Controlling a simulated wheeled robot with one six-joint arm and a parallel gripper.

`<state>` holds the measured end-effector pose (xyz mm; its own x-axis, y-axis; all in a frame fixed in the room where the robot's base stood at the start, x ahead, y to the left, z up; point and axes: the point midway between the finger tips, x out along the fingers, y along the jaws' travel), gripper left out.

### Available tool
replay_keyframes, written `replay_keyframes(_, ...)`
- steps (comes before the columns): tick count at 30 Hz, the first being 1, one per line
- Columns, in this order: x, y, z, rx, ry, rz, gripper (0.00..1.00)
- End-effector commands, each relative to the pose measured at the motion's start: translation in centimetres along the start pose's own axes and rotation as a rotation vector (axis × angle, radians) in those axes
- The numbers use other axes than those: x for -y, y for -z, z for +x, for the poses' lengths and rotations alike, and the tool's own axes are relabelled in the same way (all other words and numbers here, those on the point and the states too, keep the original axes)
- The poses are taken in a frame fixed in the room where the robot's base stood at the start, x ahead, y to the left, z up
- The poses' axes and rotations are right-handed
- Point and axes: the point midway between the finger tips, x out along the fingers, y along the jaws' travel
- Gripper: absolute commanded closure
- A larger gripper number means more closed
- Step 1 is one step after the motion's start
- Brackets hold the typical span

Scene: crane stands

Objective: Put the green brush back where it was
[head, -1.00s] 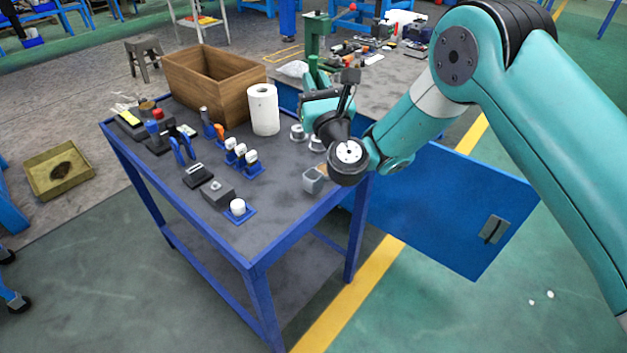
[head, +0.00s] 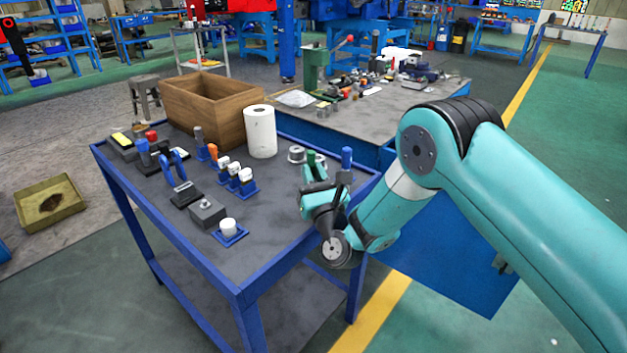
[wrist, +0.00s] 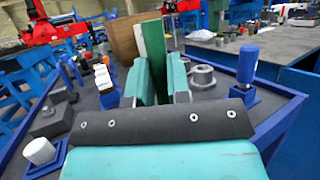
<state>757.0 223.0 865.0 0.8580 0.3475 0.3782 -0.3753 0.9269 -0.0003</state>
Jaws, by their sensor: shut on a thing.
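My gripper (head: 313,188) is shut on the green brush (head: 312,160), seen as a green upright piece above the jaws. The gripper is over the right part of the blue-edged table (head: 270,265). In the wrist view the green brush (wrist: 155,48) stands between the two teal fingers (wrist: 160,82). Its lower end is hidden, so I cannot tell whether it touches anything. A blue-handled tool (head: 346,158) stands upright just right of the gripper. In the wrist view it sits on a blue base (wrist: 246,70) near the table's edge.
A paper roll (head: 261,132), a wooden box (head: 213,105) and metal rings (head: 297,154) stand behind the gripper. White-topped stands (head: 234,176), a grey block (head: 207,212) and a white cylinder (head: 228,227) are on the left. The table's front right corner is bare.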

Motion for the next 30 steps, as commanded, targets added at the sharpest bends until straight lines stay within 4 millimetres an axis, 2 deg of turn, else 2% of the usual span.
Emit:
replay_keyframes(3, 0.0, 0.8, -0.4, 0.002, 0.000, 0.000, 1.00)
replay_keyframes(30, 0.0, 2.1, -0.9, 0.000, 0.000, 0.001, 1.00)
